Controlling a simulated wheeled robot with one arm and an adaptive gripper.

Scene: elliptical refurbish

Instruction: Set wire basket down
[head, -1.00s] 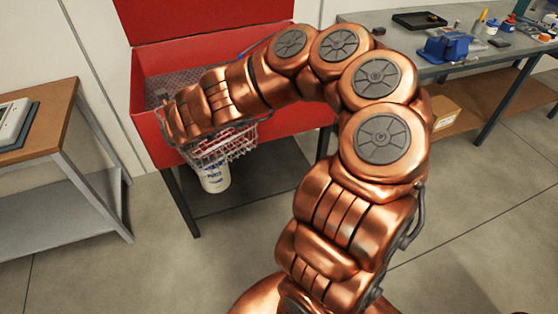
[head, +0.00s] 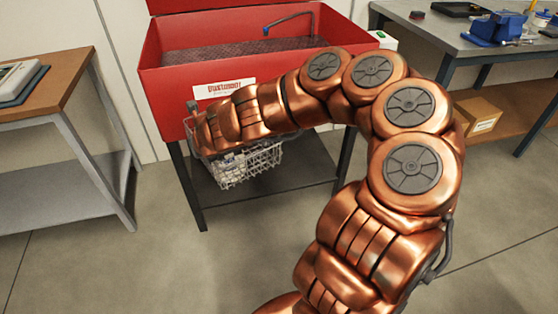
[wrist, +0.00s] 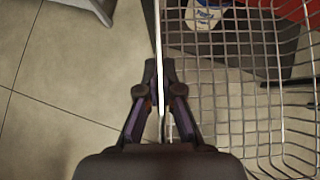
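The wire basket (head: 248,166) hangs from my gripper in front of the red parts washer, above the floor. In the wrist view its mesh (wrist: 245,90) fills the right side. My gripper (wrist: 161,90) is shut on the basket's thin rim or handle wire, which runs between the two fingers. In the head view my arm hides the gripper and part of the basket. The basket appears roughly upright; its contents are hard to make out.
The red washer (head: 170,95) stands on dark legs with a low shelf (head: 300,180). A wooden-topped table (head: 70,70) is at left, a grey workbench (head: 440,38) with a blue vise (head: 497,27) at right. Open floor lies in front.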

